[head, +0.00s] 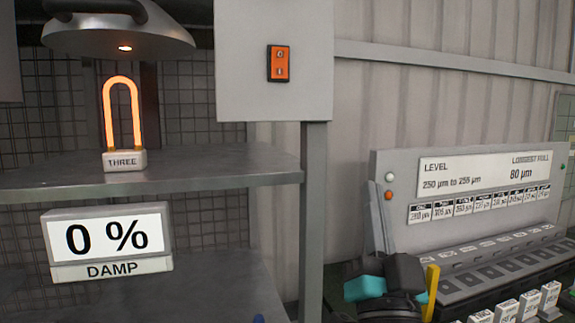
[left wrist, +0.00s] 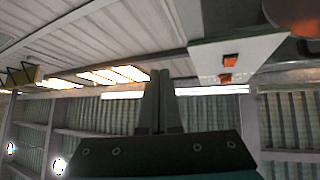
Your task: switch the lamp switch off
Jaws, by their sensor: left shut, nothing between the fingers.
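The orange rocker switch (head: 278,63) sits on a pale panel (head: 235,62) on the wall, with a mark on its upper and lower halves. I cannot tell which half is pressed. The switch also shows as orange patches in the left wrist view (left wrist: 231,60). The lamp hood (head: 120,32) hangs at upper left, with a small lit spot underneath. My left gripper (head: 405,272) is low in the head view, below and right of the switch and apart from it. Its fingers are shut and empty in the left wrist view (left wrist: 159,74). My right gripper is not in view.
A glowing heating element (head: 124,112) labelled THREE stands on the metal shelf (head: 220,172). A DAMP display (head: 106,242) reading 0 % is below. A grey console (head: 385,200) with a LEVEL sign and several labelled blocks stands at right. A grey post (head: 313,215) runs below the panel.

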